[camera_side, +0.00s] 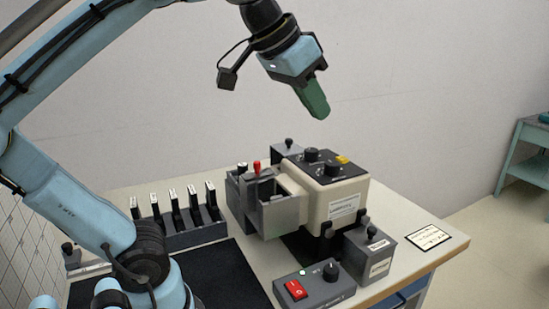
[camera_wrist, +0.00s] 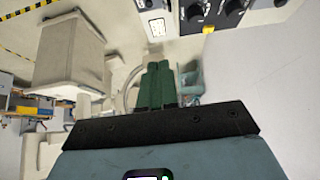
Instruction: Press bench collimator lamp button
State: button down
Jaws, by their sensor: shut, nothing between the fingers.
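The bench collimator (camera_side: 345,200) is a beige box with a black top panel carrying dark knobs (camera_side: 312,155). A yellow button (camera_side: 342,159) sits at the back right of that panel. No lamp label is readable, so I cannot confirm which control is the lamp button. My gripper (camera_side: 320,113), with green fingers, is shut and empty, in the air well above the collimator. In the wrist view the shut fingers (camera_wrist: 158,68) point up the picture. A black panel with knobs (camera_wrist: 193,12) and a small yellow piece (camera_wrist: 208,29) shows at the top, apart from the fingertips.
A grey box with a red switch (camera_side: 296,289) stands at the table's front. A small grey box (camera_side: 370,254) stands right of it. A rack (camera_side: 190,233) of several upright black pieces stands left, near a red-tipped lever (camera_side: 257,167). The air around my gripper is clear.

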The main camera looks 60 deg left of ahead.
jog(key=w+a+r+n, duration=0.1)
jog(key=w+a+n, duration=0.4)
jog(key=w, duration=0.4)
jog(key=n+t+y, duration=0.2)
jog(key=n, duration=0.4)
send_over(339, 158)
notch_tip(339, 158, down, 4)
jog(key=shift+f, duration=0.8)
jog(key=shift+f, duration=4.4)
jog(key=shift+f, duration=0.1)
jog(key=shift+f, duration=0.3)
